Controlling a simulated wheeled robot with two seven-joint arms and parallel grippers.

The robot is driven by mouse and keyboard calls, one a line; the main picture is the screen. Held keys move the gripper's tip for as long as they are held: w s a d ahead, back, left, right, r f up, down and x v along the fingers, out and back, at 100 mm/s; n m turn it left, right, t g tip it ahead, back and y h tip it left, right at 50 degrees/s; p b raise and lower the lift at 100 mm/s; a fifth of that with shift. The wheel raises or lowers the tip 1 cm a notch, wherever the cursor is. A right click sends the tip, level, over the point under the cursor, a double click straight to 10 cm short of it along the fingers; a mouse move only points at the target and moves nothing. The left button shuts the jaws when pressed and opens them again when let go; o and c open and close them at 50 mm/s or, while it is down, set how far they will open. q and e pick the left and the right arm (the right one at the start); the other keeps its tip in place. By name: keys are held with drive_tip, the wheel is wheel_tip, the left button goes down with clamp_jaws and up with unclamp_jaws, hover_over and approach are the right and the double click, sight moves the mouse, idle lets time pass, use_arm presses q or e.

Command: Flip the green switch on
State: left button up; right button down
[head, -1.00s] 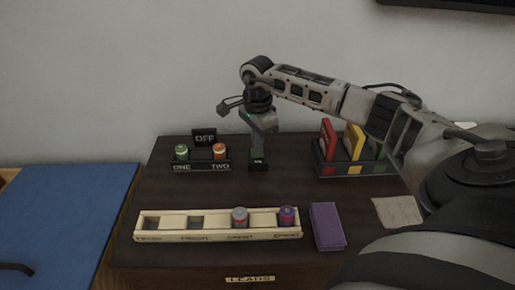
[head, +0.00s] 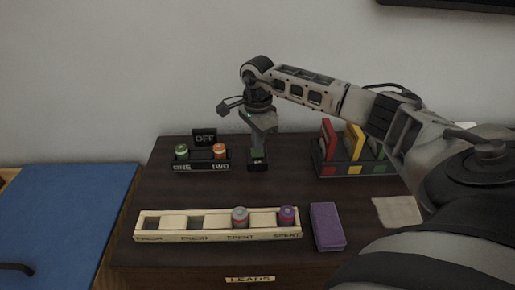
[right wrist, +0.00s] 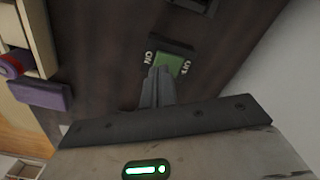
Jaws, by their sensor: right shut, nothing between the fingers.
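The green switch (right wrist: 172,63) sits in a small black housing on the dark tabletop, with "ON" at its left and "OFF" at its right in the right wrist view. In the head view its black base (head: 258,167) shows below my fingers, which hide most of the green part. My right gripper (right wrist: 160,72) is shut and empty, pointing down. Its fingertips are at the switch's near edge, toward the "ON" label; whether they touch cannot be told. In the head view my right gripper (head: 257,157) stands over the switch. My left gripper is not in view.
Left of the switch stands a holder (head: 202,166) with green and orange cells and an "OFF" sign (head: 205,138). A rack with red, yellow and green pieces (head: 351,170) is at right. A cream tray (head: 160,238) and purple block (head: 327,227) lie in front.

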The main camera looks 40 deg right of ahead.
sight(258, 154)
drive_tip(key=shift+f+b, duration=0.7)
drive_tip(key=shift+f, duration=0.35)
idle(0.5)
drive_tip(key=shift+r+p, duration=2.7)
drive_tip(key=shift+r, duration=0.85)
